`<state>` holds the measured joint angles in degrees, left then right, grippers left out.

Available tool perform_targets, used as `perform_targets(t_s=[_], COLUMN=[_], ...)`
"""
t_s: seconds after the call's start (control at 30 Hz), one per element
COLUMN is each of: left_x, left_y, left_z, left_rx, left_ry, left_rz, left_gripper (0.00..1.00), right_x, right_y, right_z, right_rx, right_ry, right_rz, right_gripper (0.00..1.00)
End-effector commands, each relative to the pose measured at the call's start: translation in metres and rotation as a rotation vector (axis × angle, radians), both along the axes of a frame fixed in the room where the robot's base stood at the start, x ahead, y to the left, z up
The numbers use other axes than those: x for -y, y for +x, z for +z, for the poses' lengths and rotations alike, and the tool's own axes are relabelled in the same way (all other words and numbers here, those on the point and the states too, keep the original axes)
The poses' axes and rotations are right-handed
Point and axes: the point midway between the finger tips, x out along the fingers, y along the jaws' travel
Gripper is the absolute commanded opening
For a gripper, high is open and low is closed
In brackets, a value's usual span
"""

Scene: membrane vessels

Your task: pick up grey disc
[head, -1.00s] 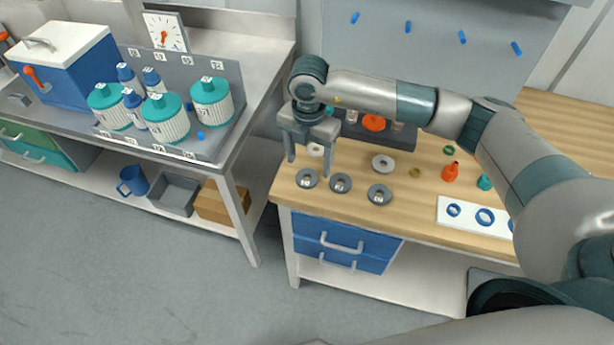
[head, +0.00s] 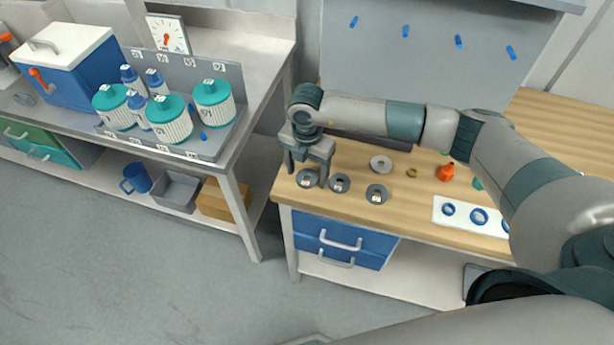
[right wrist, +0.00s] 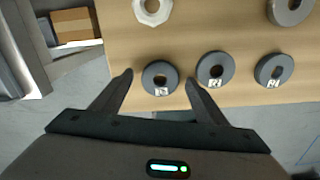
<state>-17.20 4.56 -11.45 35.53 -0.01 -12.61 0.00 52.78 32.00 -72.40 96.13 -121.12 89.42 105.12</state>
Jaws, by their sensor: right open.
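Three dark grey discs with a centre hole and a small white label lie in a row near the front edge of the wooden bench: the left one (head: 307,179), the middle one (head: 340,183) and the right one (head: 377,194). The right wrist view also shows the left disc (right wrist: 160,78), middle disc (right wrist: 215,69) and right disc (right wrist: 274,70). My right gripper (head: 307,175) is open and empty, low over the left disc. In the right wrist view its fingertips (right wrist: 159,79) appear on either side of that disc. My left gripper is not in view.
A lighter grey ring (head: 381,165), an olive ring (head: 411,173), an orange bottle (head: 445,172) and a white plate with blue rings (head: 470,217) are on the bench. A white nut-like ring (right wrist: 152,9) lies behind the left disc. Teal-lidded vessels (head: 172,120) stand on the left table.

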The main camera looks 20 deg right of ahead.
Motion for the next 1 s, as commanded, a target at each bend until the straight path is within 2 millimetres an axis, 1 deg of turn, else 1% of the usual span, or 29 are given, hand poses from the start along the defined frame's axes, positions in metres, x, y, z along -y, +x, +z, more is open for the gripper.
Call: perform_targets(t_s=[0.23,0.27,0.3,0.37,0.4,0.43,0.77,0.87,1.0], left_x=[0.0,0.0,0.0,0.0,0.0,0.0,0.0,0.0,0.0], left_y=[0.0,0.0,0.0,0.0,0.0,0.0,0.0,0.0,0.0], left_z=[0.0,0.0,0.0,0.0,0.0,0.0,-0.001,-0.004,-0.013], left_rx=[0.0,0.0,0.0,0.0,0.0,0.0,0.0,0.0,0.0], left_ry=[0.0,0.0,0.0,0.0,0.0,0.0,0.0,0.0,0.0], left_rz=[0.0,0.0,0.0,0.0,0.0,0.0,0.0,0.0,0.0], left_gripper=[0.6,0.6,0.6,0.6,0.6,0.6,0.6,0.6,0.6], right_x=[0.0,0.0,0.0,0.0,0.0,0.0,0.0,0.0,0.0], right_y=[0.0,0.0,0.0,0.0,0.0,0.0,0.0,0.0,0.001], right_z=[0.0,0.0,0.0,0.0,0.0,0.0,0.001,0.004,0.015], right_rx=[0.0,0.0,0.0,0.0,0.0,0.0,0.001,0.001,0.002], right_ry=[0.0,0.0,0.0,0.0,0.0,0.0,0.001,0.0,0.001], right_rz=[0.0,0.0,0.0,0.0,0.0,0.0,0.0,0.0,0.001], right_gripper=[0.67,0.62,0.53,0.39,0.29,0.23,0.23,0.23,0.23])
